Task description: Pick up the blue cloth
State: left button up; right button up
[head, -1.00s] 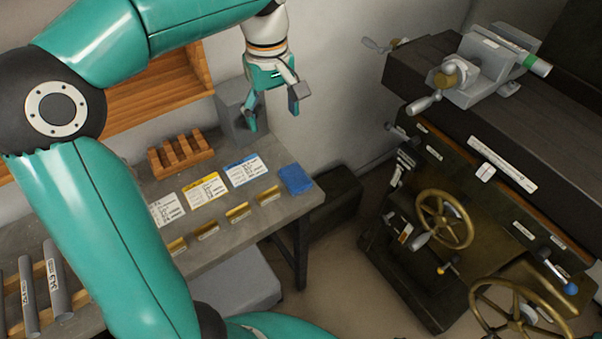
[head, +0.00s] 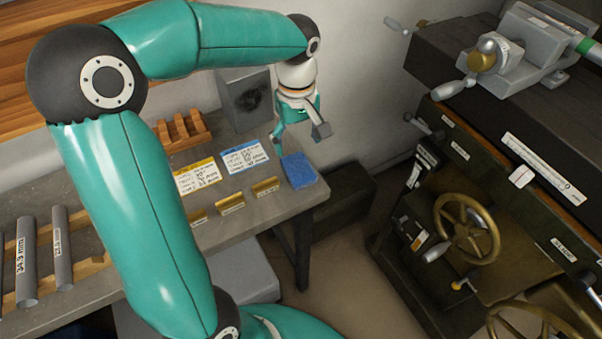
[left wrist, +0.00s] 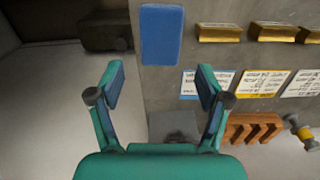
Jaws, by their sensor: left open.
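The blue cloth (head: 298,170) lies flat, a small folded rectangle, at the right end of the grey workbench. It also shows in the left wrist view (left wrist: 161,35), at the top centre, beyond the fingertips. My left gripper (head: 298,143) is open and empty above the bench, just behind the cloth and apart from it. In the left wrist view its two fingers (left wrist: 160,80) are spread wide, with the cloth lying between their lines. My right gripper is not in view.
Printed cards (head: 244,157) and brass label holders (head: 265,187) lie left of the cloth. A wooden rack (head: 186,131) and a grey block (head: 246,100) stand at the back. Steel bars (head: 62,250) rest at far left. A dark machine with brass handwheels (head: 467,228) stands right, across a floor gap.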

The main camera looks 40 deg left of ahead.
aim_at(297, 167)
pick_arm(q)
notch_tip(297, 167, down, 3)
jog(key=shift+r, duration=0.15)
jog(key=shift+s+d+f, duration=0.1)
jog(key=shift+f, duration=1.25)
jog(key=shift+s+f, duration=0.1)
jog(key=shift+f, duration=1.2)
jog(key=shift+c, duration=0.3)
jog(key=c, duration=0.8)
jog(key=shift+o, duration=0.2)
jog(key=shift+r, duration=0.15)
notch_tip(297, 167, up, 20)
jog(key=p, duration=0.1)
